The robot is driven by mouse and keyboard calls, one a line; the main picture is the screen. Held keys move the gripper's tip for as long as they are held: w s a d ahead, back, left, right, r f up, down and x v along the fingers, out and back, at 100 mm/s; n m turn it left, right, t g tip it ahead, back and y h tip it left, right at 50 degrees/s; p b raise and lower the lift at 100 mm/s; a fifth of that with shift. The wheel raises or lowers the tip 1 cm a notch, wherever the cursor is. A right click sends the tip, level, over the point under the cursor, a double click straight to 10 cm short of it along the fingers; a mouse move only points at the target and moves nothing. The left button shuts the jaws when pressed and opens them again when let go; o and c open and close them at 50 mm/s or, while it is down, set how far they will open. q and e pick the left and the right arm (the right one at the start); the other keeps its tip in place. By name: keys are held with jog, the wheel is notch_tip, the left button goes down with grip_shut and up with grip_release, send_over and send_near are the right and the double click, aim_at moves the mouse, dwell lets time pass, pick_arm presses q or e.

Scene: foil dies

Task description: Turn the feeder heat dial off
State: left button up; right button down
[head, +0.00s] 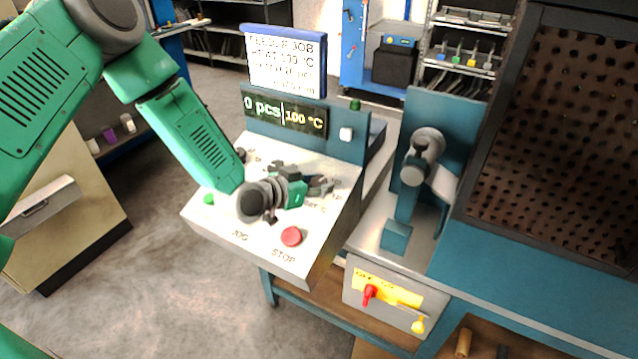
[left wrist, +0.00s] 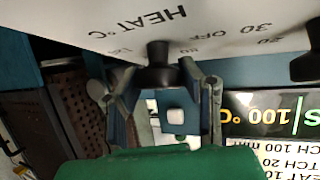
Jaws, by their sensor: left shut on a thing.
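The heat dial is a black knob (left wrist: 158,62) on the pale panel, below the upside-down "HEAT °C" lettering in the left wrist view. Marks including "OFF" and "80" are printed around it; its pointer direction cannot be made out. My left gripper (left wrist: 157,78) is shut on the dial, one finger on each side. In the head view my left gripper (head: 322,185) is at the right part of the feeder's sloped panel (head: 215,222) and hides the dial. The feeder display (head: 284,112) reads "0 pcs" and "100 °C". My right gripper is not in view.
A second black knob (left wrist: 306,60) is at the panel's other side. A red STOP button (head: 291,237) and a green button (head: 209,198) are on the panel near my left gripper. A job card (head: 286,65) stands above the display. A blue press (head: 428,190) stands at right.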

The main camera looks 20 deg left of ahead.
pick_arm(q)
jog(key=n+t+y, duration=0.1)
jog(key=n+y, duration=0.4)
jog(key=n, duration=0.1)
jog(key=shift+d, duration=0.1)
jog(key=n+g+y, duration=0.1)
jog(key=n+y, duration=0.4)
jog(key=n, duration=0.1)
jog(key=shift+p, duration=0.4)
jog(key=n+g+y, duration=0.2)
jog(key=n, duration=0.1)
jog(key=n+g+y+p, duration=0.1)
jog(key=n+g+y, duration=0.1)
jog(key=n, duration=0.2)
jog(key=shift+d+g, duration=0.1)
jog(key=shift+g, duration=0.3)
jog(key=n+g, duration=0.2)
jog(key=n, duration=0.1)
jog(key=shift+y, duration=0.4)
jog(key=shift+n+g, duration=1.4)
jog(key=shift+n, duration=0.1)
jog(key=o, duration=1.2)
jog(key=shift+w, duration=0.1)
jog(key=shift+c, duration=0.2)
